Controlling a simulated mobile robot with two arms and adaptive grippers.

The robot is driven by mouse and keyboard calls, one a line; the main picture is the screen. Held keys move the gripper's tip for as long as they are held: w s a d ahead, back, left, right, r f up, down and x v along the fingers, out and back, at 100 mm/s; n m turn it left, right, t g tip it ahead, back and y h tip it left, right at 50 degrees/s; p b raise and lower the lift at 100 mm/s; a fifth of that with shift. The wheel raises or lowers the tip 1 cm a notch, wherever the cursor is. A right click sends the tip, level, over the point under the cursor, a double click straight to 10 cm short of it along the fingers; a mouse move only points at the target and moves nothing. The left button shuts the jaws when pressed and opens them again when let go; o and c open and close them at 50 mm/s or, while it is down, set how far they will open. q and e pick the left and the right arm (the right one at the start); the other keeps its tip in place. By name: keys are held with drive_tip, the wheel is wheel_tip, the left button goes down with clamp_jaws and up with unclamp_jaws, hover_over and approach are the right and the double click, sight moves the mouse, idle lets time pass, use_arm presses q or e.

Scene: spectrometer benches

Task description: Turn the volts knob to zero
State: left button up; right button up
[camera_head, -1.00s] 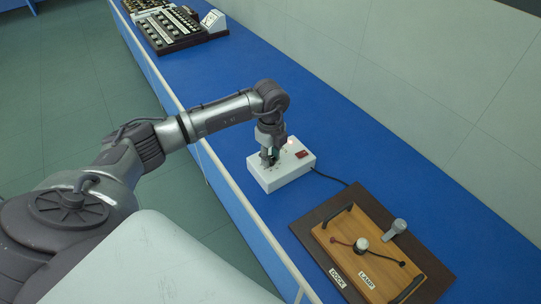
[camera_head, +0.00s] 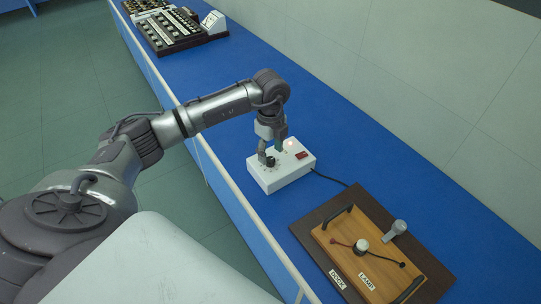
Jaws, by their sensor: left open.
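A white power supply box (camera_head: 287,176) stands on the blue bench. A small dark knob (camera_head: 270,162) sits on its top face toward the left, and a red switch (camera_head: 302,155) and a lit lamp sit toward the right. Any lettering on the box is too small to read. My left gripper (camera_head: 270,153) points down over the box. Its fingers are spread apart, one on each side of the knob; I cannot tell whether they touch it. My right gripper is not in view.
A wooden tray (camera_head: 346,247) with handles, a DOCK label and a LAMP label lies on a dark mat nearer the front. A black cable runs from the box toward the mat. Dark racks of small items (camera_head: 176,30) stand at the far end. The bench (camera_head: 330,130) behind the box is clear.

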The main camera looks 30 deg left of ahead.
sight(270, 159)
use_arm(q)
wheel_tip(270, 159, up, 9)
drive_tip(key=shift+r, duration=0.15)
idle(0.5)
